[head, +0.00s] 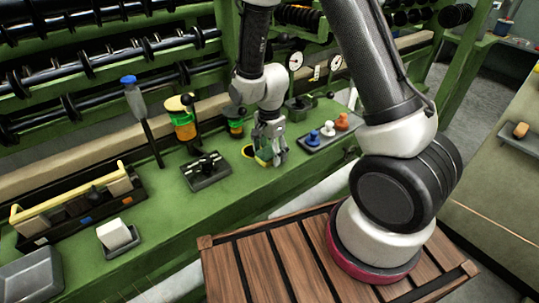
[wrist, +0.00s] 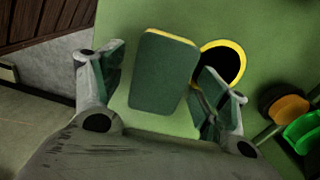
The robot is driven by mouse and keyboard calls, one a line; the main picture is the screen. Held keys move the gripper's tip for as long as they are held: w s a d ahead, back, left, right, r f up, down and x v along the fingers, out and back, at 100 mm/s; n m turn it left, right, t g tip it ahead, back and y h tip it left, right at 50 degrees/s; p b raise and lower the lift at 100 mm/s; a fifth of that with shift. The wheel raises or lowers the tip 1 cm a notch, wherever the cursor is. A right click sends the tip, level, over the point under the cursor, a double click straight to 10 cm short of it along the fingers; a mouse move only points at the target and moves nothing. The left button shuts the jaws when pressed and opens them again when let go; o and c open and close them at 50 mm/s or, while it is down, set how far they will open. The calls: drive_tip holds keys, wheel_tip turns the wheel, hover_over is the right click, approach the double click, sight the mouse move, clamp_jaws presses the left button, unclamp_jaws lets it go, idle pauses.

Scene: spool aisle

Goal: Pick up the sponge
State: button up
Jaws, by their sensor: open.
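The sponge (wrist: 160,72), dark green on its broad face with a yellow edge, lies on the green bench between the fingers in the wrist view. In the head view only a small yellow part of the sponge (head: 262,161) shows beside the fingers; the rest is hidden. My gripper (head: 270,150) points down at the bench with its fingers apart. In the wrist view, my gripper (wrist: 162,82) has one finger on each side of the sponge. A gap shows on the left; the right finger is close, and I cannot tell whether it touches.
A yellow-rimmed dark round opening (wrist: 222,62) is right beside the sponge. A grey tray (head: 312,148) with coloured pegs stands to the right. A black fixture (head: 206,170) and an orange-and-green jar (head: 183,122) stand to the left. A slatted wooden surface (head: 240,270) is in front.

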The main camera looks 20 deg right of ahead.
sight(270, 151)
drive_tip(key=shift+f, duration=0.15)
drive_tip(key=shift+c, duration=0.2)
drive_tip(key=c, duration=0.7)
wheel_tip(270, 151, up, 10)
drive_tip(key=shift+o, duration=0.3)
drive_tip(key=c, duration=0.3)
drive_tip(key=shift+s, duration=0.1)
drive_tip(key=shift+c, duration=0.2)
